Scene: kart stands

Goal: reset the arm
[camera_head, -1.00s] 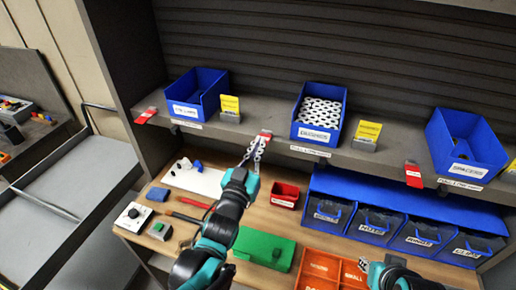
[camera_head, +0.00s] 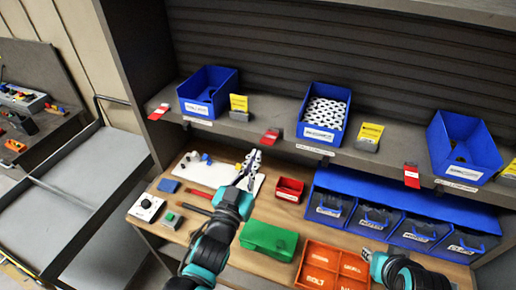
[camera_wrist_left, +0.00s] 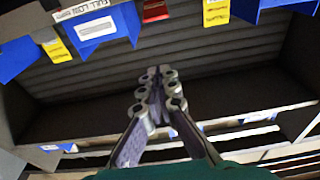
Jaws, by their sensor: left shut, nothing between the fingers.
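My left gripper (camera_head: 250,168) is in the middle of the head view, over the white board on the workbench and below the shelf edge. Its fingers are shut with nothing between them. The left wrist view also shows its fingers (camera_wrist_left: 158,95) closed together, with the blue bins of the shelf above. My right gripper (camera_head: 372,262) shows only in part at the lower right of the head view, near the orange tray. Its fingers are too small and partly hidden to tell their state.
Three blue bins (camera_head: 325,112) stand on the grey shelf (camera_head: 262,138) with red and yellow tags. The workbench holds a white board (camera_head: 205,172), a red bin (camera_head: 289,190), a green case (camera_head: 268,241), an orange tray (camera_head: 318,262) and dark labelled bins (camera_head: 375,220). A grey cart (camera_head: 75,200) stands left.

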